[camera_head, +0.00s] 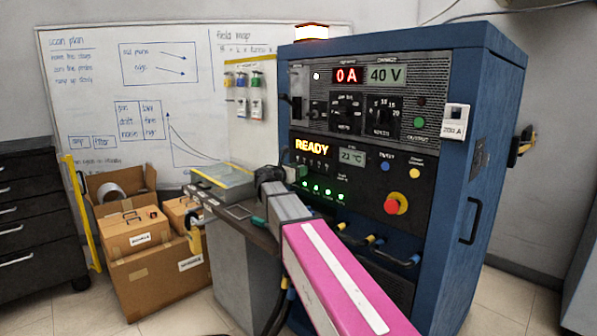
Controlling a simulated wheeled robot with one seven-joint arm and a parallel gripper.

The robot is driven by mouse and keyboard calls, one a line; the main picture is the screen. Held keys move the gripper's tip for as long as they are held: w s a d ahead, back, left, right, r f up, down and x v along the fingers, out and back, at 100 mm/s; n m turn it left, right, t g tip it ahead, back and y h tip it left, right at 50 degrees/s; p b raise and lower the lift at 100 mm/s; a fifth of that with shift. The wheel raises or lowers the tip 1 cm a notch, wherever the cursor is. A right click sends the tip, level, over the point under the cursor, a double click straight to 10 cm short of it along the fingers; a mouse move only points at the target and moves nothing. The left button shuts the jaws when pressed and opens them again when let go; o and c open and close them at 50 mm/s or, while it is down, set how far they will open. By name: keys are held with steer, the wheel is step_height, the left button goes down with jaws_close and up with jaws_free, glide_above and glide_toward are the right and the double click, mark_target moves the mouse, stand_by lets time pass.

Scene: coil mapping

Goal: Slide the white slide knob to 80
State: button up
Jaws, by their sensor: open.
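I cannot make out the white slide knob or a scale marked 80 for certain. A small round white spot (317,76) shows at the upper left of the blue cabinet's front panel (420,158); I cannot tell whether it is the knob. My pink arm reaches in from the bottom right, in front of the cabinet. My gripper (276,192) is at the arm's far end, above the bench's right end and near the cabinet's left edge. It is open, seen from behind and partly hidden. The arm covers part of the lower panel.
The bench (245,222) carries a grey box with yellow edges (222,181). Cardboard boxes (155,275) stand on the floor at left, beside a dark drawer unit (35,222). The panel has a red stop button (396,203), dials and lit displays reading 0 A, 40 V and READY.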

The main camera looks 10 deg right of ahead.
mark_target(328, 175)
jaws_close()
steer(key=s+d, duration=0.2)
steer(key=s, duration=0.1)
steer(key=s+d, duration=0.2)
steer(key=s, duration=0.2)
steer(key=s+d, duration=0.3)
steer(key=shift+s, duration=0.25)
jaws_free()
steer(key=v, duration=1.1)
steer(key=shift+d, duration=0.1)
